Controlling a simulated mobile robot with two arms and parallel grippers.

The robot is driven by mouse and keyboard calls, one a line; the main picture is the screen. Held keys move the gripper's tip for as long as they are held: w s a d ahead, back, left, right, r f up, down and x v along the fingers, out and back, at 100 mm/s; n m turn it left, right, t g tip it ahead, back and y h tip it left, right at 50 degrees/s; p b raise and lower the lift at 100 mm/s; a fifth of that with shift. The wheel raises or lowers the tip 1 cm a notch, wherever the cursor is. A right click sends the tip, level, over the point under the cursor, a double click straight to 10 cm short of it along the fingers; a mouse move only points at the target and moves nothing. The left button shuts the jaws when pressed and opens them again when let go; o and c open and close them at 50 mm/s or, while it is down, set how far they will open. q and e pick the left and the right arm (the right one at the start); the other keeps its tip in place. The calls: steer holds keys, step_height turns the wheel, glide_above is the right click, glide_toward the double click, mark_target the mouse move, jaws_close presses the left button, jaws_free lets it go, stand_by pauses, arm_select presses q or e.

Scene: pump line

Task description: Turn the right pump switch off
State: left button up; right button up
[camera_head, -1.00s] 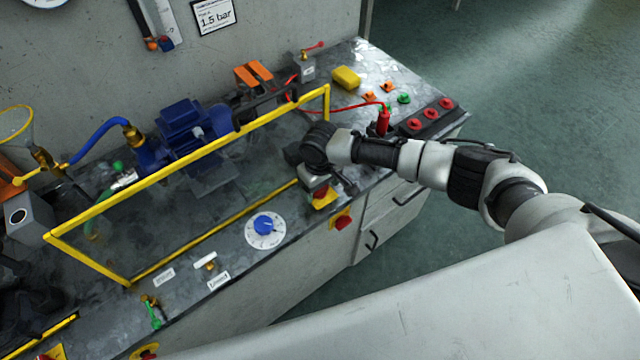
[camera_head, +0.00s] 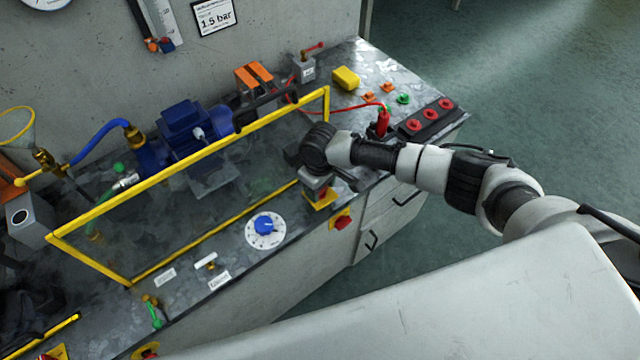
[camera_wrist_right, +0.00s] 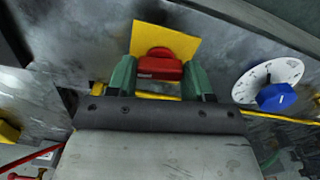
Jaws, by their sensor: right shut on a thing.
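The right pump switch is a red rotary handle (camera_wrist_right: 160,68) on a square yellow plate (camera_wrist_right: 165,40). In the right wrist view the handle lies crosswise between the green fingertips of my right gripper (camera_wrist_right: 158,78). The gripper is shut on it. In the head view the right gripper (camera_head: 318,180) reaches down over the yellow plate (camera_head: 322,202) near the bench's front edge. There the gripper mostly hides the red handle. My left gripper is not in view.
A yellow guard frame (camera_head: 190,162) stands just left of the gripper, with a blue pump (camera_head: 185,135) behind it. A blue dial (camera_head: 265,226) is left of the switch. A red knob (camera_head: 343,222) sits on the bench front. Red buttons (camera_head: 430,114) are at the right end.

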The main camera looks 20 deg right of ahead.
steer(key=n, duration=0.4)
steer(key=shift+n+p, duration=0.3)
steer(key=shift+p, duration=0.1)
steer(key=n, duration=0.3)
steer(key=shift+n, duration=0.3)
steer(key=n, duration=0.4)
steer(key=shift+w+n, duration=0.1)
steer(key=shift+n, duration=1.7)
steer(key=o, duration=0.9)
steer(key=shift+o, duration=0.2)
steer(key=shift+r, duration=0.15)
step_height(320, 180, up, 11)
steer(key=b, duration=0.1)
steer(key=shift+f, duration=0.2)
